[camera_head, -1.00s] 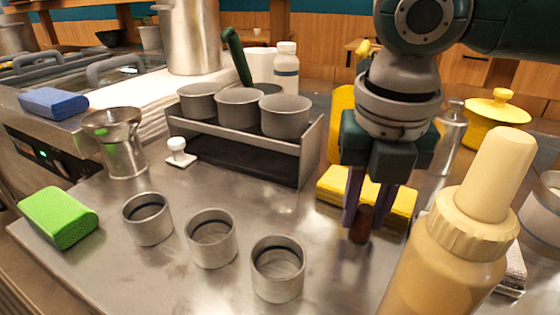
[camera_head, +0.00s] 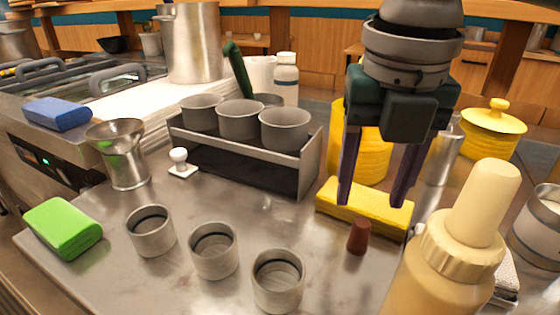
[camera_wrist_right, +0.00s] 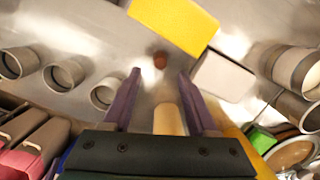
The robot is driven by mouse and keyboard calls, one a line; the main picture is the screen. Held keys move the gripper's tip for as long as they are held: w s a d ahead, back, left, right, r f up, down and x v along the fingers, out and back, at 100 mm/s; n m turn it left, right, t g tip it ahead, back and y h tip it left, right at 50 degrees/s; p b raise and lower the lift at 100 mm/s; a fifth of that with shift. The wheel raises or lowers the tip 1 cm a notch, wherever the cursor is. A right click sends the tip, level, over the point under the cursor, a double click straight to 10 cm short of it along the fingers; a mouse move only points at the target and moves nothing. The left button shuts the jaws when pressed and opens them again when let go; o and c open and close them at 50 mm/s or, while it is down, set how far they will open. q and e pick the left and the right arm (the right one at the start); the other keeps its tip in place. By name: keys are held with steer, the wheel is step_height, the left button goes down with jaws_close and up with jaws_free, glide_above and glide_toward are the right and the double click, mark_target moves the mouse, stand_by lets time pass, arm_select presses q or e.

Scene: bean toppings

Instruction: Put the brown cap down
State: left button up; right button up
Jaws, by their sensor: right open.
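The brown cap (camera_head: 359,237) stands upright on the steel counter, just in front of the yellow sponge. It also shows in the right wrist view (camera_wrist_right: 160,60), beyond my fingertips. My right gripper (camera_head: 372,203) is open and empty, raised above and behind the cap in the head view. Its two purple fingers (camera_wrist_right: 156,76) are spread wide in the wrist view and do not touch the cap. My left gripper does not show.
A yellow sponge (camera_head: 365,207) lies behind the cap. A cream squeeze bottle (camera_head: 452,245) stands at the front right. Several metal cups, one being a front cup (camera_head: 277,284), stand left of the cap. A metal rack (camera_head: 240,166) is behind them.

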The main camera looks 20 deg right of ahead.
steer(key=r, duration=0.4)
steer(key=r+p, duration=0.1)
steer(key=shift+s+a+r, duration=0.2)
steer(key=shift+s+r, duration=0.1)
steer(key=shift+r, duration=0.1)
